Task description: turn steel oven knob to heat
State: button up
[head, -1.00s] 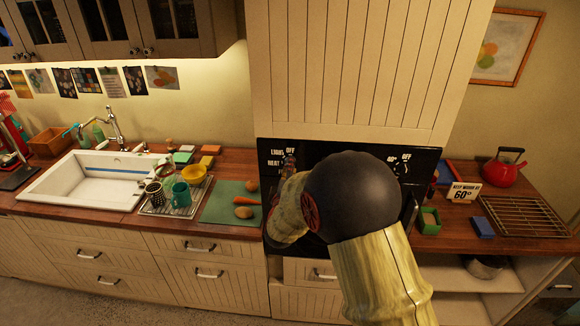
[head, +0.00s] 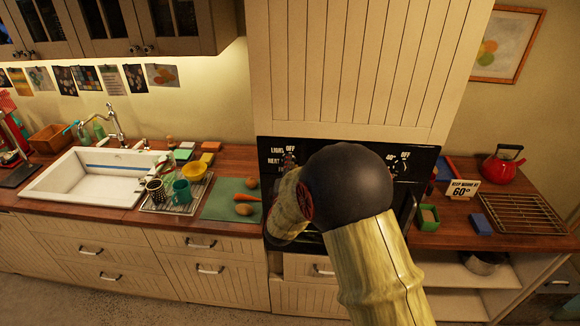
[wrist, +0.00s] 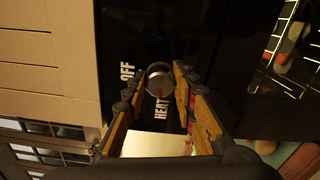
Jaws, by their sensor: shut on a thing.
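The steel oven knob (wrist: 160,80) is a round metal dial on the black oven panel (wrist: 205,25). In the wrist view the labels OFF and HEAT stand beside it, and a red mark shows on its face. My gripper (wrist: 158,74) has one finger on each side of the knob and is shut on it. In the head view my gripper (head: 289,161) is small at the left of the panel, near the LIGHT, OFF and HEAT labels. My arm hides the middle of the oven and most of the knob there.
A second dial (head: 398,169) marked 40 and OFF is at the panel's right. A green cutting board (head: 226,208) lies left of the oven. A red kettle (head: 503,168), a rack (head: 522,215) and a 60° sign (head: 463,190) stand on the right counter.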

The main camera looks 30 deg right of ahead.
jog(key=o, duration=1.1)
jog(key=v, duration=1.2)
jog(key=shift+w, duration=0.1)
